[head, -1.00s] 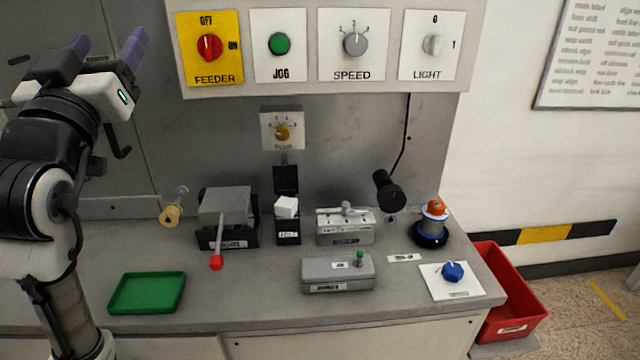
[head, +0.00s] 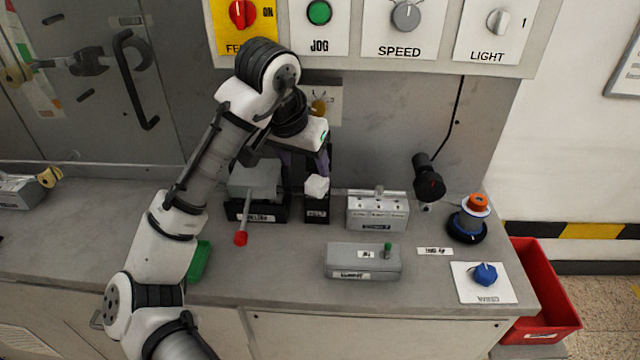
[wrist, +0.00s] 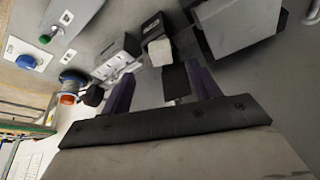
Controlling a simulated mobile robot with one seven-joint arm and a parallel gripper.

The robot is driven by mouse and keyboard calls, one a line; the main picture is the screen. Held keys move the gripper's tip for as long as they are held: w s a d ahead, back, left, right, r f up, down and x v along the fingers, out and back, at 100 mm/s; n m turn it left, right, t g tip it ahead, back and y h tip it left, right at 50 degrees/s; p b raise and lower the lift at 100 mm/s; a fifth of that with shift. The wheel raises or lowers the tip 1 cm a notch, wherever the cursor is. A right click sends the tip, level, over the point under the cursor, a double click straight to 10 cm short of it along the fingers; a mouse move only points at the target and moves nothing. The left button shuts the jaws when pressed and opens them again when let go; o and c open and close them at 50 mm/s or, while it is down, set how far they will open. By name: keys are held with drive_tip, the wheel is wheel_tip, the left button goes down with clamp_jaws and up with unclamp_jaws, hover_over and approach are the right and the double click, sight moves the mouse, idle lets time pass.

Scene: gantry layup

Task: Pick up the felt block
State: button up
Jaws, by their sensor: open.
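The felt block (head: 317,186) is a small white block on top of a black labelled holder (head: 316,211) on the bench. It also shows in the wrist view (wrist: 160,52), near the top centre. My gripper (head: 304,168) is open, with its purple fingers pointing down just above and behind the block in the head view. In the wrist view my gripper (wrist: 162,76) has its two fingers apart, with the block beyond the tips and roughly between them. The gripper looks empty.
A grey box with a red-knobbed lever (head: 240,238) stands left of the holder, and a grey switch box (head: 377,212) right. A grey unit (head: 363,260) with a green knob sits in front. A black lamp (head: 428,180) hangs at right. The panel (head: 375,30) is above.

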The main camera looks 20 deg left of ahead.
sight(314, 184)
drive_tip(key=p+x, duration=0.1)
drive_tip(key=x, duration=0.3)
drive_tip(key=p+x, duration=0.1)
drive_tip(key=x, duration=0.3)
drive_tip(key=shift+w, duration=0.3)
drive_tip(key=c, duration=1.1)
